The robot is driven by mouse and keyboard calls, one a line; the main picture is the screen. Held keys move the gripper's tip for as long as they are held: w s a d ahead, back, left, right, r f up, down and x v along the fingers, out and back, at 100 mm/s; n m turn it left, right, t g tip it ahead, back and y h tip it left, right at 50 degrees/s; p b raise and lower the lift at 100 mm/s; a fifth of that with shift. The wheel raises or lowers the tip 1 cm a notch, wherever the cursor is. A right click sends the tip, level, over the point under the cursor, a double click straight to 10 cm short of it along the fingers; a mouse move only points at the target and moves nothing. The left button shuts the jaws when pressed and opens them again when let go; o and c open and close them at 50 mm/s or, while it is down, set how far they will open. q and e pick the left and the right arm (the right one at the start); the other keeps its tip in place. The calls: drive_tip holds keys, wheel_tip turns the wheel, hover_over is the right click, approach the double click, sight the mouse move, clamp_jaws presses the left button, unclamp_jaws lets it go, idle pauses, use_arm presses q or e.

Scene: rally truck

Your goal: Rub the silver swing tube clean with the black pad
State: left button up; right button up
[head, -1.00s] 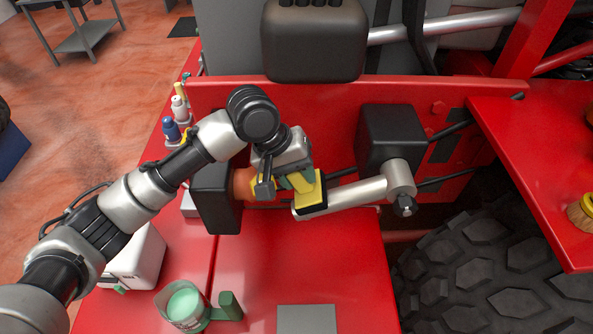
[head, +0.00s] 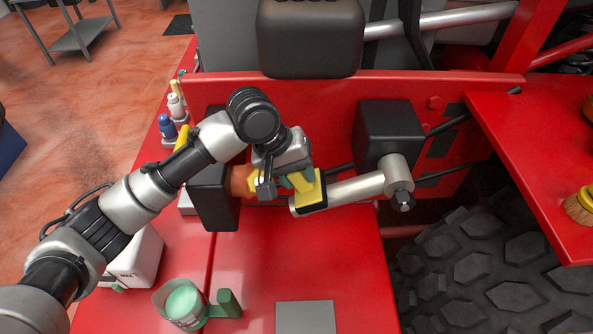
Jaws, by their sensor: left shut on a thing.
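The silver swing tube (head: 350,190) runs from a silver knuckle at its right end, by a black block, leftward over the red deck. My left gripper (head: 285,180) is shut on a yellow-backed pad (head: 308,188) with a dark underside, which I take for the black pad. The pad lies against the left part of the tube and hides some of it; the tube's left end shows just beyond. The exact contact under the pad is hidden. My right gripper is not in view.
Black blocks stand at the left (head: 213,197) and right (head: 388,135) of the tube. A green-filled jug (head: 182,303), a grey plate (head: 306,317) and a white box (head: 135,259) sit on the red deck. A brush (head: 580,205) lies on the right ledge above a big tyre (head: 480,270).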

use_arm(q)
drive_tip(key=shift+d+r, duration=0.1)
drive_tip(key=shift+d+r, duration=0.15)
drive_tip(key=shift+d, duration=0.15)
drive_tip(key=shift+a, duration=0.15)
drive_tip(key=shift+a+f, duration=0.4)
drive_tip(key=shift+a, duration=0.05)
drive_tip(key=shift+s+f, duration=0.1)
drive_tip(key=shift+f, duration=0.1)
drive_tip(key=shift+a+f, duration=0.1)
drive_tip(key=shift+d+r, duration=0.35)
drive_tip(key=shift+r, duration=0.1)
idle(0.3)
drive_tip(key=shift+a, duration=0.1)
drive_tip(key=shift+a, duration=0.3)
